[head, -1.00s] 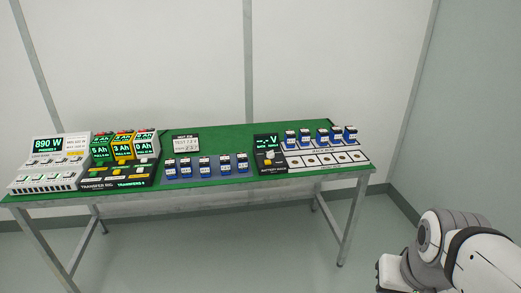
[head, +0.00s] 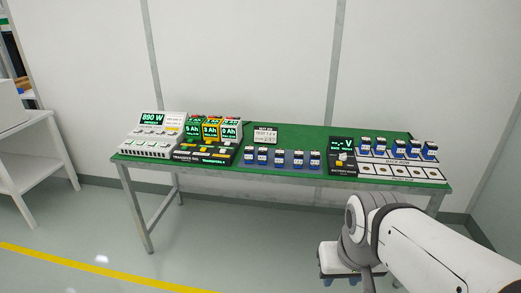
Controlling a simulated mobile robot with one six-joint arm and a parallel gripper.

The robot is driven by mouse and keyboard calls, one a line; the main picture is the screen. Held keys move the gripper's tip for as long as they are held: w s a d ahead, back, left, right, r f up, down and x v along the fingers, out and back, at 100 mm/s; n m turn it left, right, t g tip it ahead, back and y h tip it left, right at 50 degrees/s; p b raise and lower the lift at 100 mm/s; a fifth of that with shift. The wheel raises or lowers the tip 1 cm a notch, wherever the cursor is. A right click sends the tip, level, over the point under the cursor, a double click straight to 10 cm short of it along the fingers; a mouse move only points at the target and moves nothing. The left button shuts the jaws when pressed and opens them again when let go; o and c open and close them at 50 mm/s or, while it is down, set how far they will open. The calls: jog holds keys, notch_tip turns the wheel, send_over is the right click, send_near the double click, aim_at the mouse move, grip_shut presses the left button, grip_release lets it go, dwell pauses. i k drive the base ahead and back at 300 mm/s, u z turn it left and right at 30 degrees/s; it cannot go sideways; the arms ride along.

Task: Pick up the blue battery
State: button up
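Several small blue batteries with white labels stand upright in a row (head: 282,157) on a flat strip near the table's front middle. A second row of similar blue batteries (head: 398,147) stands at the right on the white rack (head: 399,169). They look alike, so I cannot tell one as the single blue battery. My gripper (head: 345,270) is at the lower right, in front of the table and apart from all the batteries. Its fingers are small and partly hidden by my arm, so their opening does not show clearly.
The green-topped table (head: 305,136) also holds a white 890 W power unit (head: 152,135), a black transfer rig (head: 204,155) with taller coloured packs, a small sign (head: 265,134) and a black voltage meter (head: 342,155). A white side table (head: 28,150) stands far left. Floor in front is open.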

aim_at(298, 158)
jog(key=u, duration=1.35)
jog(key=i, duration=2.2)
jog(key=z, duration=3.25)
jog(key=i, duration=1)
jog(key=z, duration=0.05)
